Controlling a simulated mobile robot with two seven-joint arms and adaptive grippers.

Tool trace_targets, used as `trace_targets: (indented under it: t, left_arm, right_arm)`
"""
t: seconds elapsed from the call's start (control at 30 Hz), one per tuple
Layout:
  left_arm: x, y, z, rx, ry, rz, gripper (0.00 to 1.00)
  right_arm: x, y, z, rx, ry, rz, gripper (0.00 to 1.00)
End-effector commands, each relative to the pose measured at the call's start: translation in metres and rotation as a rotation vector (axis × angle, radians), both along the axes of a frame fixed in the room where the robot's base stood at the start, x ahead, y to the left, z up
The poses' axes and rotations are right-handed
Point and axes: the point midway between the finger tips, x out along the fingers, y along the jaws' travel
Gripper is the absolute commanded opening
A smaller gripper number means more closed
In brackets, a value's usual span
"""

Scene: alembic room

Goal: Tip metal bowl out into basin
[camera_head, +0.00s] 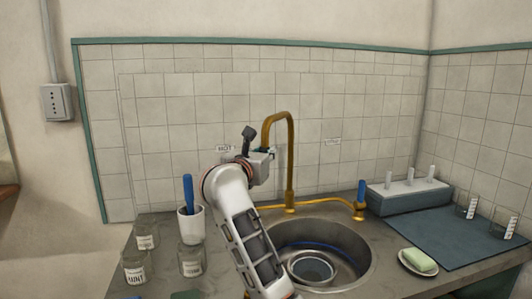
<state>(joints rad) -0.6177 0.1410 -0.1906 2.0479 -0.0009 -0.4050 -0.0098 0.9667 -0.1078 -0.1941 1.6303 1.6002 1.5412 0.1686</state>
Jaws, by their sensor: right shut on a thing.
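The metal bowl (313,266) is a round, shallow grey bowl. It sits low inside the round basin (358,243), near its front, and looks upright. My right arm rises from the bottom edge just left of the bowl. My right gripper (259,147) is high up, left of the brass tap spout and well above the bowl. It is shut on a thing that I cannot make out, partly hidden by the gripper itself. My left gripper is not in view.
A brass tap (291,155) arches over the basin's back rim. A white cup (191,226) with a blue-handled tool and labelled jars (135,271) stand left. A blue-grey mat (440,238), a rack (403,194) and green soap (419,259) on a dish are right.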

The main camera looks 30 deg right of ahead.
Motion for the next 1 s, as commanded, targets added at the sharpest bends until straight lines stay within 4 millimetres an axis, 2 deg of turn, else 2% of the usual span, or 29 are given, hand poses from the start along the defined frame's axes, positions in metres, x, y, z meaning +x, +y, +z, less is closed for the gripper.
trace_targets:
  t: [0.03, 0.1, 0.47, 1.0]
  left_arm:
    - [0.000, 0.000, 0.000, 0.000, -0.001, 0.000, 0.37]
    - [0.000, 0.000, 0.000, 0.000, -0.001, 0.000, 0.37]
    - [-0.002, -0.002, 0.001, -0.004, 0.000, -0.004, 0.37]
    - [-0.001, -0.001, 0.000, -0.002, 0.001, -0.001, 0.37]
  right_arm:
    - [0.000, 0.000, -0.001, 0.001, 0.001, 0.001, 0.22]
    - [0.000, 0.000, -0.001, 0.001, 0.001, 0.001, 0.37]
    - [-0.001, 0.001, -0.001, 0.001, 0.001, 0.000, 0.37]
    - [-0.048, 0.052, -0.001, 0.001, 0.001, 0.002, 0.37]
